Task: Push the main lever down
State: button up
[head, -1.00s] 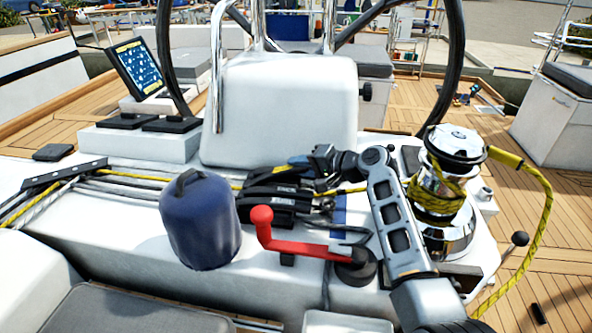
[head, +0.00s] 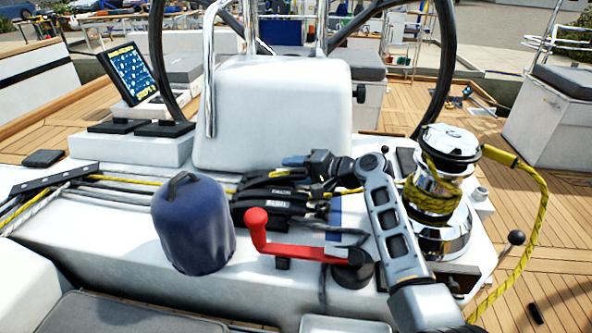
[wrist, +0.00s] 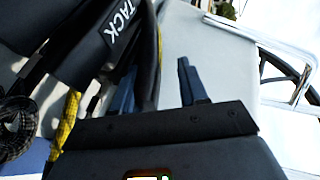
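A bank of black clutch levers (head: 262,198) lies on the white cockpit top in the head view. Their labels are too small there to tell which is the main lever. In the wrist view one dark lever (wrist: 88,42) at the upper left reads "TACK". My gripper (head: 293,161) is at the far side of the bank, low beside the levers. In the wrist view the two blue fingers of my gripper (wrist: 157,88) stand apart. A curved dark lever part (wrist: 147,60) shows in the gap, nearer the left finger. I cannot tell whether they touch.
A blue covered winch (head: 193,225) stands left of the levers, and a red-handled crank (head: 285,245) in front. A chrome winch (head: 441,190) with yellow rope is at the right. The white pedestal (head: 275,115) and the wheel (head: 155,55) stand behind.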

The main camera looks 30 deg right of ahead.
jog(key=shift+d, duration=0.1)
jog(key=v, duration=0.7)
jog(key=shift+s, duration=0.35)
jog(key=shift+w+d+r, duration=0.1)
